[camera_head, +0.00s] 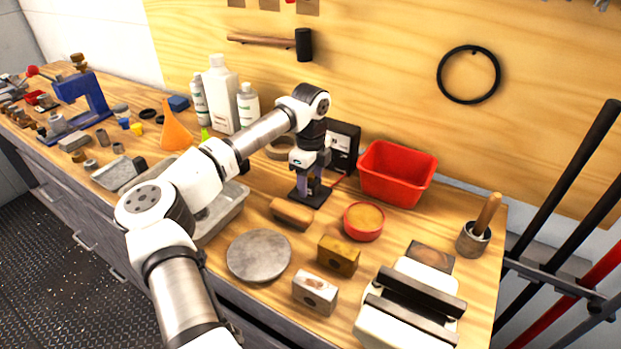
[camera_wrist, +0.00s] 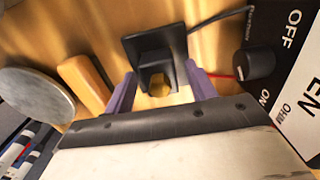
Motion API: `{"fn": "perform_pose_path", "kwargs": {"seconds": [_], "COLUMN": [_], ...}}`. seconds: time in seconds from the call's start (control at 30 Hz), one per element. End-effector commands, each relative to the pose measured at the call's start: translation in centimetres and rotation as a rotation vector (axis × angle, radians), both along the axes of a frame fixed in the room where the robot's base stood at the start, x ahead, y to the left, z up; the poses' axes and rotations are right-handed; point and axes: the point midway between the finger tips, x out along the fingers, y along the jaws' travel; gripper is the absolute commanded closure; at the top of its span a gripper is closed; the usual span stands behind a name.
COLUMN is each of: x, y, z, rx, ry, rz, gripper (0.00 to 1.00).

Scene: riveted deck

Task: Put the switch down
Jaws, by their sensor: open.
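The switch appears to be the black piece (camera_wrist: 157,48) with a flat square base and a raised block, with a brassy yellow part at its near end. It sits on the wooden bench; in the head view its dark base (camera_head: 311,197) shows under my gripper (camera_head: 310,184). In the wrist view my gripper (camera_wrist: 161,80) is open, its purple fingers on either side of the raised block. I cannot tell whether either finger touches it. The near part of the block is hidden by the gripper body.
A black meter box (camera_head: 343,146) with a knob (camera_wrist: 258,61) and a red wire stands close by. A wooden block (camera_head: 292,213), red round tin (camera_head: 363,221), red bin (camera_head: 396,172) and grey disc (camera_head: 258,256) surround the gripper. Little bench is free there.

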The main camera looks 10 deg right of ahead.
Motion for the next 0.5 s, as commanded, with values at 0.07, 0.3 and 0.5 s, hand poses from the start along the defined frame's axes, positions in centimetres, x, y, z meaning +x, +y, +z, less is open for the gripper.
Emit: {"fn": "perform_pose_path", "kwargs": {"seconds": [0.07,0.3,0.5], "x": [0.0,0.1,0.1], "y": [0.0,0.0,0.0], "z": [0.4,3.7,8.2], "rx": [0.0,0.0,0.001], "ry": [0.0,-0.004,-0.004], "rz": [0.0,0.0,0.002], "gripper": [0.44,0.44,0.44]}}
